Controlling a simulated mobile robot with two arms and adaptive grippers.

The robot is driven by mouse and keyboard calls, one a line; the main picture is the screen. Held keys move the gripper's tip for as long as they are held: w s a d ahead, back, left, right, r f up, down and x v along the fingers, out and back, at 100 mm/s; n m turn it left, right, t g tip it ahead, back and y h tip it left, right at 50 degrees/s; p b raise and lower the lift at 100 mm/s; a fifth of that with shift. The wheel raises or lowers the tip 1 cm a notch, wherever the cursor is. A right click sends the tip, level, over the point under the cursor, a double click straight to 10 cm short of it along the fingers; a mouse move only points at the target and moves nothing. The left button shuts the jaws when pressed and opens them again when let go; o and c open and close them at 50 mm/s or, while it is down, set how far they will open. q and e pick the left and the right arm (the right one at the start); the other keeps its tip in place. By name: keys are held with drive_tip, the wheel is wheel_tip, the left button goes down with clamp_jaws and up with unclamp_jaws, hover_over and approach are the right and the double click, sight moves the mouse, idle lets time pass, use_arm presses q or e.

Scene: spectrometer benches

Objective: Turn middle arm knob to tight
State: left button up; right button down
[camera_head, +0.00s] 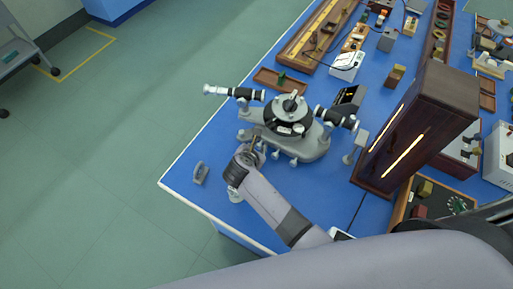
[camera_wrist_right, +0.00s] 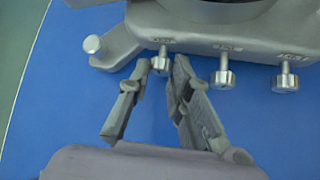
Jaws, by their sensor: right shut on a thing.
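The spectrometer (camera_head: 312,138) stands on the blue bench, with a dark round table in its middle and two black-and-silver tubes. In the right wrist view three silver knobs stick out in a row from its grey base (camera_wrist_right: 205,40): a left knob (camera_wrist_right: 160,64), a middle knob (camera_wrist_right: 223,78) and a right knob (camera_wrist_right: 285,82). Labels above them are too small to read. My right gripper (camera_head: 252,148) is at the near side of the base. In the wrist view its fingertips (camera_wrist_right: 162,68) are closed on the left knob, one on each side. My left gripper is out of view.
A tall dark wooden cabinet (camera_head: 430,115) stands right of the spectrometer. A small grey block (camera_head: 200,173) lies near the bench's left edge. Trays and instruments crowd the far bench. Bare blue surface lies left of the spectrometer.

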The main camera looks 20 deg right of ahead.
drive_tip(key=shift+s, duration=0.1)
drive_tip(key=shift+d+f+m+t+y, duration=0.15)
drive_tip(key=shift+m+t+y, duration=0.15)
drive_tip(key=shift+t, duration=0.2)
drive_tip(key=shift+s+d+f+m+t+y, duration=0.1)
drive_tip(key=shift+s+m+t+y, duration=0.05)
drive_tip(key=shift+m+t+y, duration=0.3)
drive_tip(key=shift+s+f+m+t+y+b, duration=0.15)
drive_tip(key=shift+m+t+y+b, duration=0.15)
drive_tip(key=shift+t+b, duration=0.25)
drive_tip(key=shift+w+f+m+t+y+b, duration=0.15)
drive_tip(key=shift+t+y+b, duration=0.15)
drive_tip(key=shift+b, duration=0.4)
drive_tip(key=shift+s+r+m+t+b, duration=0.1)
drive_tip(key=shift+r+m+t+b, duration=0.15)
drive_tip(key=shift+b, duration=0.35)
drive_tip(key=shift+d, duration=0.1)
drive_tip(key=c, duration=1.5)
unclamp_jaws()
drive_tip(key=shift+o, duration=0.2)
